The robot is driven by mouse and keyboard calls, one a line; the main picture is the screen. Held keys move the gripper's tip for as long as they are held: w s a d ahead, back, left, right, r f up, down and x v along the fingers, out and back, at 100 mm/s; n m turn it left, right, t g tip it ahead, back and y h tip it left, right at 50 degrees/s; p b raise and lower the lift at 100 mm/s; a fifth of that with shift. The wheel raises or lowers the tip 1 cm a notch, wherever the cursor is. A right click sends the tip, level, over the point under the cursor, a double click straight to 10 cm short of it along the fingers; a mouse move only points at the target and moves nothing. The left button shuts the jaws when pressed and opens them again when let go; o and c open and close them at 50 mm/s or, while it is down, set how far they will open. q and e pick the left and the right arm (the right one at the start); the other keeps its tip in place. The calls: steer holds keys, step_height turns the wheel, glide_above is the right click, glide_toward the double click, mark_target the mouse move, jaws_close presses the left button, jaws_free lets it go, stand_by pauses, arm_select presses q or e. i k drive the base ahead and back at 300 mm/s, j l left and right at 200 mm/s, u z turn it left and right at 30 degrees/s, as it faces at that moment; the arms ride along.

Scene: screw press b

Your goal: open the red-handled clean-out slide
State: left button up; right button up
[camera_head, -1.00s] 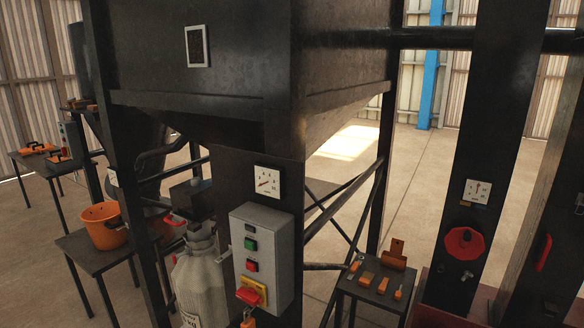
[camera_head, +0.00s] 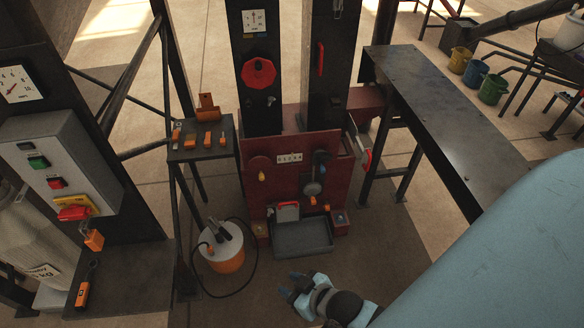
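A slide plate with a red handle (camera_head: 288,206) sits low on the front of the dark red press base (camera_head: 262,150), just above a grey tray (camera_head: 303,238). It looks like the clean-out slide, and it appears closed, though it is small in view. My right gripper (camera_head: 290,284) is at the bottom middle, in front of the tray and apart from it. Its two blue fingers are spread, with nothing between them. My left gripper is out of view.
A white-and-orange canister (camera_head: 226,252) with a hose stands left of the tray. A small tool table (camera_head: 200,150) is behind it. A long dark bench (camera_head: 425,100) runs along the right. Other red parts include a round wheel (camera_head: 258,72) and a column handle (camera_head: 320,58).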

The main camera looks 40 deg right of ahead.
mark_target(290, 213)
steer(key=z, duration=1.1)
steer(key=i+l+u, duration=0.25)
steer(key=i, duration=0.2)
steer(key=i+l+u, duration=0.2)
steer(key=i, duration=0.25)
steer(key=i+l+u, duration=0.25)
steer(key=i+l, duration=0.05)
steer(key=i, duration=0.1)
